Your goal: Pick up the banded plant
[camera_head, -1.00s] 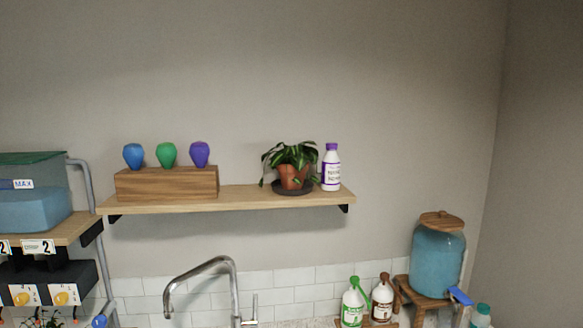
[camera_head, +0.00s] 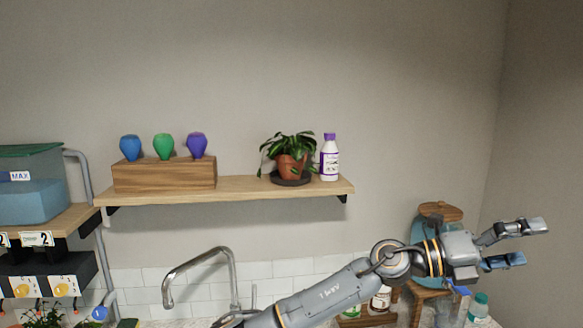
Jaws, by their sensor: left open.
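A leafy green plant (camera_head: 289,143) in a terracotta pot (camera_head: 291,167) stands upright on a dark saucer (camera_head: 291,181) on the wall shelf. No band can be made out on it at this size. Another plant (camera_head: 42,318) shows only partly at the bottom left edge, its lower part cut off. My left gripper (camera_head: 531,243) is open and empty at the right side, its fingers pointing right. It is well to the right of and lower than the shelf plant, apart from it. My right gripper is not in view.
The wooden shelf (camera_head: 235,190) also holds a wooden block (camera_head: 165,175) with three coloured bulbs and a white-purple bottle (camera_head: 330,160) close right of the plant. A tap (camera_head: 200,262) rises below. My left arm partly hides a blue jar (camera_head: 424,227) and bottles.

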